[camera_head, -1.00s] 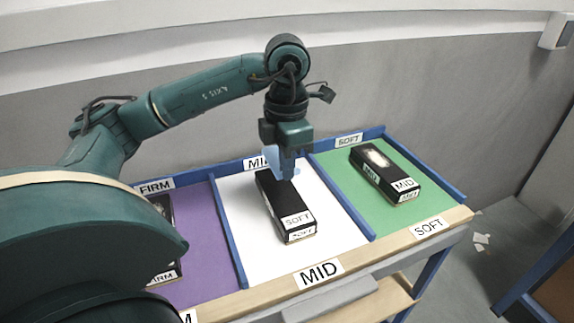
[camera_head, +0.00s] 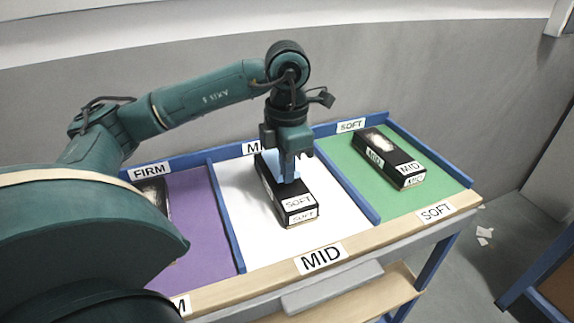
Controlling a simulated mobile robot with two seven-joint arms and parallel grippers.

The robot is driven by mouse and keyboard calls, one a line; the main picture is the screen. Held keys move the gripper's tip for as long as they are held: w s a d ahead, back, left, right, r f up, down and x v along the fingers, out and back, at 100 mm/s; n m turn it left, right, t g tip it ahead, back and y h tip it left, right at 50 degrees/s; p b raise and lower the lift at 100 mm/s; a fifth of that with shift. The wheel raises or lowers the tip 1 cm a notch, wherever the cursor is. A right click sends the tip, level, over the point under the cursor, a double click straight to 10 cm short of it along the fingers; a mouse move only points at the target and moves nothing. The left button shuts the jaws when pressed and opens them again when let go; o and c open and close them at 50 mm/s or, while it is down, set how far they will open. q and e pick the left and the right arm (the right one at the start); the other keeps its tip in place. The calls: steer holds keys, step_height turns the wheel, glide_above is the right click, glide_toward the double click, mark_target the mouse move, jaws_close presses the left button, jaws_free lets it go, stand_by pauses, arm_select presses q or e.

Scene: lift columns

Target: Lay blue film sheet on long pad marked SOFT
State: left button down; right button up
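The long black pad marked SOFT (camera_head: 288,206) lies in the white middle compartment, whose front label reads MID. My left gripper (camera_head: 288,178) points down over the pad's middle and far part. It looks shut on the pale blue film sheet (camera_head: 272,164), which shows as a small see-through patch around the fingertips. The film is at or just above the pad's top; I cannot tell whether they touch. The gripper hides part of the pad and film. My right gripper is not in view.
A long black pad marked MID (camera_head: 389,160) lies in the green compartment labelled SOFT. Another dark pad (camera_head: 152,190) in the purple FIRM compartment is mostly hidden by my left arm. Blue dividers (camera_head: 226,218) separate the compartments. A wooden front edge (camera_head: 372,243) borders the table.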

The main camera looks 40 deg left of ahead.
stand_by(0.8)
arm_select(q)
steer(key=shift+f+b, duration=0.3)
steer(key=shift+b, duration=0.05)
stand_by(0.3)
steer(key=shift+f+b, duration=0.3)
stand_by(0.6)
steer(key=c, duration=2.1)
jaws_free()
steer(key=o, duration=0.5)
steer(key=shift+o, duration=0.6)
steer(key=o, duration=0.4)
steer(key=shift+r, duration=0.1)
